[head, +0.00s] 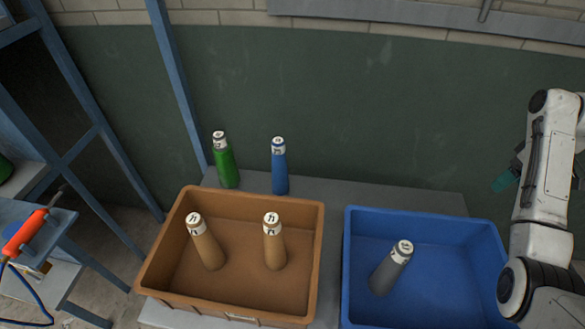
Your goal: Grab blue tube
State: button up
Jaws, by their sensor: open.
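The blue tube (279,172) stands upright on the grey table behind the brown crate, with a white label and cap at its top. A green tube (226,166) stands to its left, a short gap apart. My gripper (503,180) is at the far right, mostly hidden behind my white arm; a teal fingertip shows. It is open and well apart from the blue tube, to its right. Nothing is seen held in it.
A brown crate (314,235) in front holds two tan tubes (208,248) (274,249). A blue crate (425,215) at right holds a grey tube (389,272). A dark green wall (400,110) rises behind the table (400,193). A blue metal frame (178,85) stands left.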

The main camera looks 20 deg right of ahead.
aim_at(280, 185)
jog(key=i+j+u, duration=0.1)
jog(key=i, duration=0.3)
jog(key=i+j+u, duration=0.1)
jog(key=i+j, duration=0.15)
jog(key=i, duration=0.2)
